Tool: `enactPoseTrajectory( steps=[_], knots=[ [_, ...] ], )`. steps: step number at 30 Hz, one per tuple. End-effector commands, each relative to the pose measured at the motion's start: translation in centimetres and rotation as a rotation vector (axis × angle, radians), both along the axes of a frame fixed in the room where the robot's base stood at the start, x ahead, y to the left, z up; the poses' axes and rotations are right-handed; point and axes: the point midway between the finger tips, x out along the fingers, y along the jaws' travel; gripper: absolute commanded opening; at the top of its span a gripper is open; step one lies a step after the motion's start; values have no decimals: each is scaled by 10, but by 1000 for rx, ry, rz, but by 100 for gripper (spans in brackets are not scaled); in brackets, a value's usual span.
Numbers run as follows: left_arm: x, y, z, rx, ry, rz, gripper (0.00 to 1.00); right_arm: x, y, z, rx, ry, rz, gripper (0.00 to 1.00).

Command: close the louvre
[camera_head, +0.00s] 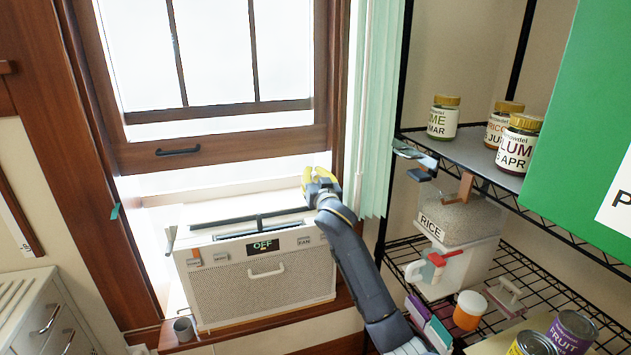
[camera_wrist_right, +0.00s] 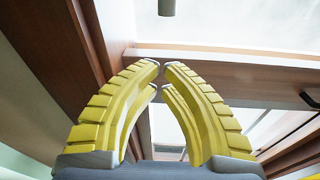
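The window air conditioner (camera_head: 267,287) sits on the sill, its display reading OFF. Its louvre (camera_head: 240,219) is a long dark strip along the top front edge, apparently raised, with a dark slot showing just below it. My right gripper (camera_head: 318,176) is above the unit's top right corner, close to the louvre's right end; I cannot tell whether they touch. In the right wrist view its yellow fingers (camera_wrist_right: 162,66) have their tips together with nothing between them. The louvre cannot be made out in that view. My left gripper is not in view.
The window sash (camera_head: 220,148) is above the unit. A grey cup (camera_head: 184,329) stands at the sill's left end. Green blinds (camera_head: 376,130) hang close on the right. Wire shelves with jars (camera_head: 443,117), a rice container (camera_head: 458,220) and cans stand further right.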

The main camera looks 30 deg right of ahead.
Motion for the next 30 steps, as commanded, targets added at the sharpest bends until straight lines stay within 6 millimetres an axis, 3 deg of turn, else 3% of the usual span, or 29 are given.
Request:
enactPoseTrajectory(
  steps=[3, 11, 18, 30],
  knots=[
    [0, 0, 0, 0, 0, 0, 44, 20, -5, 2, -2, 1, -1, 0],
    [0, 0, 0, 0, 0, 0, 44, 52, -12, 5, -2, 1, -1, 0],
    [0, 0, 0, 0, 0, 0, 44, 36, -7, -19, -2, 3, 0, 0],
    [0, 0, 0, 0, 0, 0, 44, 28, -4, -29, -2, 0, 0, 0]
  ],
)
